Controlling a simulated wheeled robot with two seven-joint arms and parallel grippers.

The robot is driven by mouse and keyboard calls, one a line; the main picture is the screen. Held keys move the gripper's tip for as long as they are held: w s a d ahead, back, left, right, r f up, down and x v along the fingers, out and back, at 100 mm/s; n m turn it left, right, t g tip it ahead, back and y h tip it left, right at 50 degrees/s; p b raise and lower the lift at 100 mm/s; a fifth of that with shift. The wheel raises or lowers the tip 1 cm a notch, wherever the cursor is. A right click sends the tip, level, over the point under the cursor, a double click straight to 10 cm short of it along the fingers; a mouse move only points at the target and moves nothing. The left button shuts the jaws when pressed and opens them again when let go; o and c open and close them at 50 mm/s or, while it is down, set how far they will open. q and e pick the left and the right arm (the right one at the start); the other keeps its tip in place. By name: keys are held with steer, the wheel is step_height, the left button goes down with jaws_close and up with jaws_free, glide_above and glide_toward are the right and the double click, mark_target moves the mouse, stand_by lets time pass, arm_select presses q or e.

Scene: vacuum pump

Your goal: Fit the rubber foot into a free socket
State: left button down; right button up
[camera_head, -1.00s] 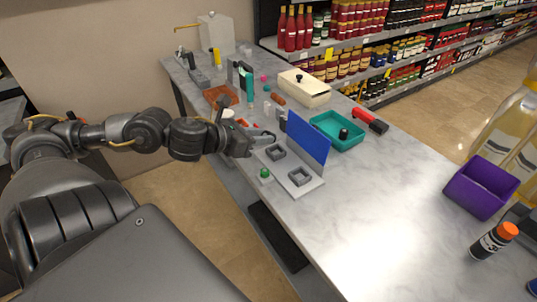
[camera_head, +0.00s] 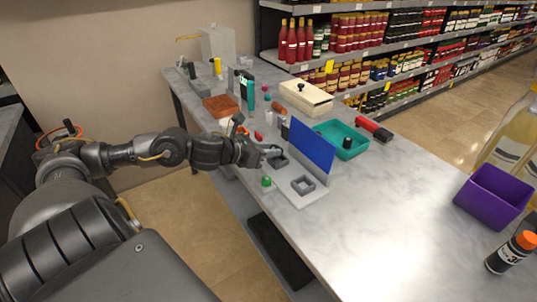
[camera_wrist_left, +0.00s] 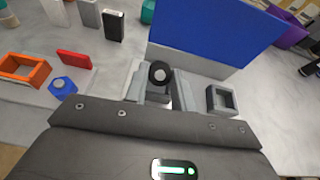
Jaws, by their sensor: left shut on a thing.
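My left gripper (camera_head: 272,151) is shut on a small round black rubber foot (camera_wrist_left: 159,73) with a pale centre, seen between the fingertips in the left wrist view. The fingers are over the far end of a light grey base plate (camera_head: 314,195), in front of an upright blue panel (camera_head: 313,149). The plate has two square raised sockets. The near socket (camera_head: 303,184) looks empty, and it also shows in the left wrist view (camera_wrist_left: 221,100). The far socket (camera_head: 278,161) is close below the fingertips and partly hidden. I cannot tell whether the foot touches it. My right gripper is not in view.
A teal tray (camera_head: 352,153) with a black piece stands behind the panel. An orange square frame (camera_wrist_left: 24,69), a red block (camera_wrist_left: 74,57) and a blue piece (camera_wrist_left: 62,86) lie nearby. The table's right part is mostly clear.

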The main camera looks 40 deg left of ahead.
arm_select(q)
steer(key=shift+f, duration=1.2)
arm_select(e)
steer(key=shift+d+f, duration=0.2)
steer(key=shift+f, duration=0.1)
arm_select(q)
steer(key=c, duration=1.2)
jaws_free()
steer(key=shift+o, duration=0.2)
